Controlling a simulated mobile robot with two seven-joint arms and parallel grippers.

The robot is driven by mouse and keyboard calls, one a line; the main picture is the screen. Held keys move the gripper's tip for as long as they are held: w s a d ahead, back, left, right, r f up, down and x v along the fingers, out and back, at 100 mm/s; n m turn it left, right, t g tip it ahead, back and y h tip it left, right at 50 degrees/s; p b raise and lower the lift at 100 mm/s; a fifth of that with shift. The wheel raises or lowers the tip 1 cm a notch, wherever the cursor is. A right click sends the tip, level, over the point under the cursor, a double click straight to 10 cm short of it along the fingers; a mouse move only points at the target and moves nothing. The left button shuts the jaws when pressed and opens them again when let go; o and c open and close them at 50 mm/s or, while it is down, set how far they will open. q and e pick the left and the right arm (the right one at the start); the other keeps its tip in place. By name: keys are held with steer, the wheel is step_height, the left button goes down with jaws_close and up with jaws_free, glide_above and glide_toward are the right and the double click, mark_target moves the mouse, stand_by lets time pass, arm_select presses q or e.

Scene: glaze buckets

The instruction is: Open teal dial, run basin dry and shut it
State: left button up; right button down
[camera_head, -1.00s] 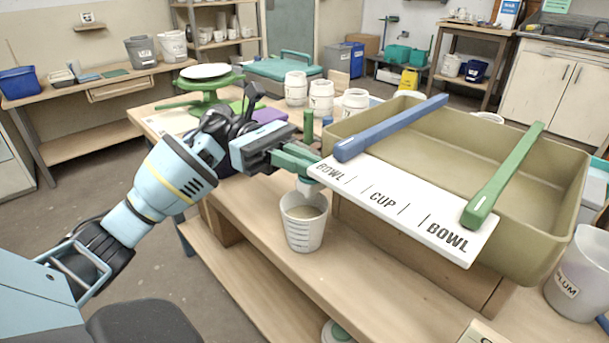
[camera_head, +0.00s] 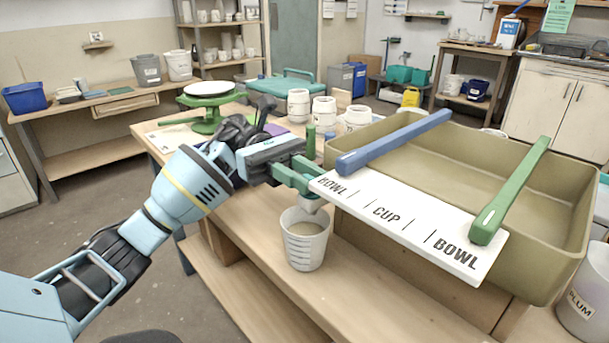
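Below the plate's left corner, a pale spout (camera_head: 309,205) points down over a ribbed white bucket (camera_head: 304,251) holding beige liquid. My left gripper (camera_head: 308,178) is at the spout, beside the plate's corner. Teal-green parts show there, but I cannot separate dial from fingers or see the grip. No stream is clear. My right gripper is out of view.
A bucket marked PLUM (camera_head: 584,300) stands at the right edge. Several white jars stand behind the basin, and a green banding wheel (camera_head: 209,108) stands at the back left. The table front beside the ribbed bucket is clear.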

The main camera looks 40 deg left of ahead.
arm_select(q)
steer(key=shift+o, duration=0.8)
